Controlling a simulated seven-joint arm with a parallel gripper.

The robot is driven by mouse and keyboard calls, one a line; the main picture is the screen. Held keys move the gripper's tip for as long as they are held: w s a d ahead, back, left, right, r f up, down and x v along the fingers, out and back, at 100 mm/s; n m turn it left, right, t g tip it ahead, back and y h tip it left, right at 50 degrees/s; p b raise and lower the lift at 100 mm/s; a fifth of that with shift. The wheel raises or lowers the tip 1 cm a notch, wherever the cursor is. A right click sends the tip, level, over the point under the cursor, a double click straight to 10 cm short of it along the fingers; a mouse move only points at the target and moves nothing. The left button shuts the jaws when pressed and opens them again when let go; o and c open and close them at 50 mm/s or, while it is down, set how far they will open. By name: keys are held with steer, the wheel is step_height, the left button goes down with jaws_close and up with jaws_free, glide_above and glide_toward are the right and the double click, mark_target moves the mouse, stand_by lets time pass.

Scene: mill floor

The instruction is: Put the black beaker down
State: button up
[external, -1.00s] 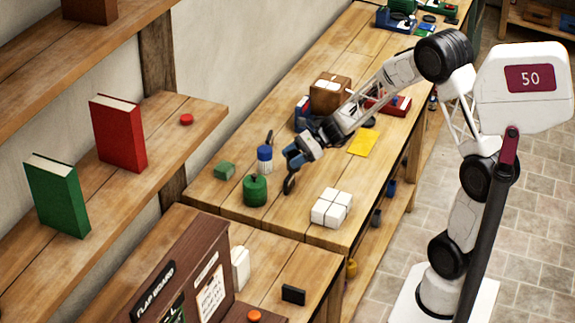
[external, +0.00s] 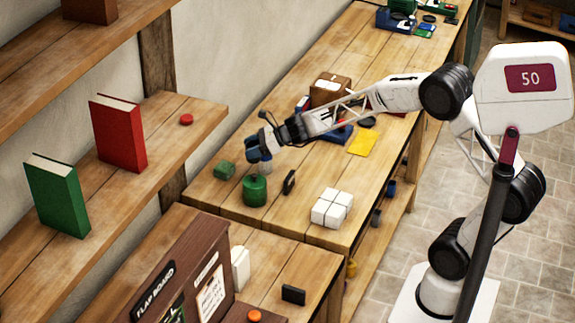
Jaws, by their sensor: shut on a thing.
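My gripper (external: 259,151) is over the left part of the wooden bench, just above and behind the green lidded jar (external: 255,190). Its tip shows blue, with a thin dark piece sticking up beside it. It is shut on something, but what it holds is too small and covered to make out. I cannot clearly pick out a black beaker. A small dark upright block (external: 289,182) stands on the bench right of the green jar. The blue and white container near the jar is not separately visible now; the gripper covers that place.
White blocks (external: 331,207), a yellow sheet (external: 362,142) and a brown box (external: 330,91) are on the bench (external: 287,224). Shelves with books stand at left.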

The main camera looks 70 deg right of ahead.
steer(key=w+a+r+m+t+h, duration=0.1)
steer(key=w+a+r+m+h, duration=0.4)
steer(key=w+a, duration=0.4)
steer(key=shift+w+a+r+m+t+h, duration=0.4)
steer(key=shift+a+r+h, duration=0.35)
steer(key=shift+r, duration=0.6)
steer(key=shift+d, duration=0.15)
steer(key=w+d+f+n+g+y, duration=0.1)
steer(key=d+f+n+y, duration=0.3)
steer(key=d, duration=0.6)
steer(key=w+d+f+n+g+y, duration=0.1)
steer(key=d+f+n+y, duration=0.3)
steer(key=d, duration=0.7)
steer(key=shift+f+n+g+y, duration=0.4)
steer(key=shift+f+g+y, duration=0.25)
steer(key=shift+f+g, duration=0.4)
steer(key=shift+f, duration=0.35)
stand_by(0.3)
